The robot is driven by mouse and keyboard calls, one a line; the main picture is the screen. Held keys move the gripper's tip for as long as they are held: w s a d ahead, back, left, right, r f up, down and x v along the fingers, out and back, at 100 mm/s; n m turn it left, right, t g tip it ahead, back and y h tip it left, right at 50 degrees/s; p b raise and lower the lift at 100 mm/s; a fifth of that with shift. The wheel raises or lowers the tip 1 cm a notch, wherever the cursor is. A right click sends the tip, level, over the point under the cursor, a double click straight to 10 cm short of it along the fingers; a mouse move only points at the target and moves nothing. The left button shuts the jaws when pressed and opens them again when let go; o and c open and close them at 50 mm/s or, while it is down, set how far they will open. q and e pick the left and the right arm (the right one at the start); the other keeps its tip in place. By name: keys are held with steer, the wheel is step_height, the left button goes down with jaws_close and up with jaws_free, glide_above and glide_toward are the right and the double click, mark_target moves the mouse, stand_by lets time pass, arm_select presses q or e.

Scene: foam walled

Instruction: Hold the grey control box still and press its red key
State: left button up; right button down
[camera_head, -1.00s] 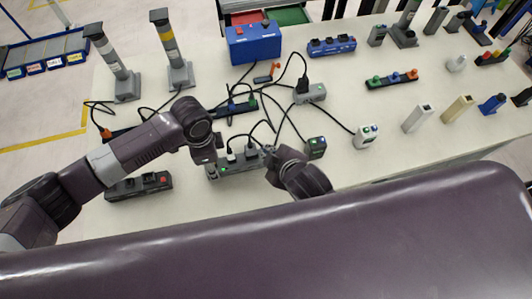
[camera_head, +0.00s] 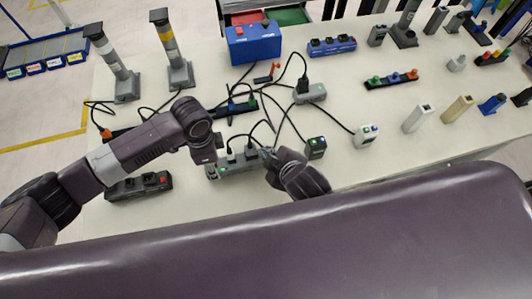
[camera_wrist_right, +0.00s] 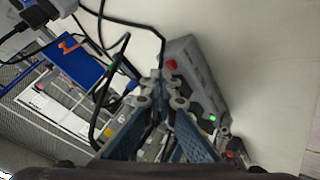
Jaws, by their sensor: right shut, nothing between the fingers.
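The grey control box (camera_head: 237,165) lies on the table, with black plugs and cables on it. Its green light shows at its left end (camera_head: 211,169). In the right wrist view the box (camera_wrist_right: 195,70) has a red key (camera_wrist_right: 171,64) at one end. My left gripper (camera_head: 207,160) points down at the box's left end; its fingertips are too small to read. My right gripper (camera_head: 271,156) is shut and empty at the box's right end, hiding the red key in the head view. In the right wrist view its fingertips (camera_wrist_right: 160,82) are close beside the red key; contact cannot be told.
A dark box with a red button (camera_head: 140,186) lies to the left. A small box with a green key (camera_head: 316,147) and a white one (camera_head: 366,136) stand to the right. Black cables loop behind the control box. A blue box (camera_head: 254,42) stands further back.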

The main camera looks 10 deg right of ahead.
steer(key=shift+f, duration=0.55)
stand_by(0.5)
stand_by(0.4)
steer(key=shift+r, duration=0.95)
steer(key=shift+r, duration=2.5)
arm_select(q)
steer(key=o, duration=1.4)
